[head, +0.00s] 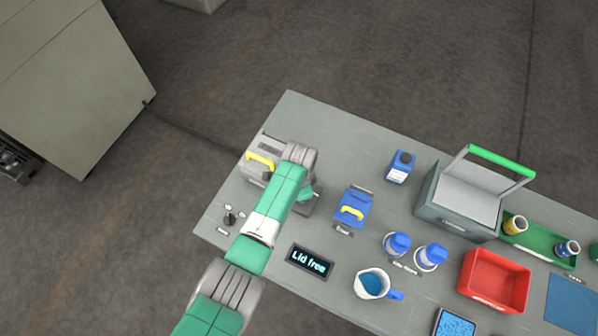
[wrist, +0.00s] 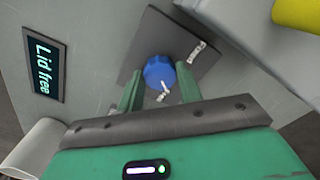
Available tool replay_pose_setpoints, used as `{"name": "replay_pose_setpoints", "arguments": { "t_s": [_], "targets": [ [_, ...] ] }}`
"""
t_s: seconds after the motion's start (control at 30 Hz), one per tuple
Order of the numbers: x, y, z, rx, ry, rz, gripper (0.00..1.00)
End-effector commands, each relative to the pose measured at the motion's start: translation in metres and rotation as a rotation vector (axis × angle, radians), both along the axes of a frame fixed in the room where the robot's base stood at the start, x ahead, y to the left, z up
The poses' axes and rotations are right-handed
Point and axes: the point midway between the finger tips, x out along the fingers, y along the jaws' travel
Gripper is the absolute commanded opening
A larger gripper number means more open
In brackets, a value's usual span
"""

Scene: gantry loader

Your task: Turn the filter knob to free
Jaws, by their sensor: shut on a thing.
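The filter knob (wrist: 159,72) is a blue round knob on a dark square plate (wrist: 150,32) in the wrist view. A white mark shows on its near side. A small white label sits on the plate to its right, too small to read. My gripper (wrist: 159,86) has one green finger on each side of the knob and is shut on it. In the head view my gripper (head: 307,194) is over the plate (head: 316,207), and my arm hides the knob.
A grey box with a yellow handle (head: 260,160) stands left of my gripper, and a small lever (head: 230,215) below it. A blue box with a yellow handle (head: 352,208) is close on the right. Farther right are a jug (head: 370,284) and a red bin (head: 494,281).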

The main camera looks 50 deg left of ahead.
Motion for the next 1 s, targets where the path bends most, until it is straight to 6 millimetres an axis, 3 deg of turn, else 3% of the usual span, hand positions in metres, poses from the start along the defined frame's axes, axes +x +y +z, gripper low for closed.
{"name": "replay_pose_setpoints", "arguments": {
  "t_s": [0.33, 0.93, 0.97, 1.0],
  "targets": [
    [0.0007, -0.0001, 0.0012, 0.0, -0.001, -0.139, 0.13],
    [0.0009, 0.0, 0.0015, 0.0, -0.001, -0.169, 0.13],
    [0.0009, 0.0, 0.0015, 0.0, -0.001, -0.169, 0.41],
    [0.0009, 0.0, 0.0015, 0.0, -0.001, -0.169, 0.49]
  ]
}}
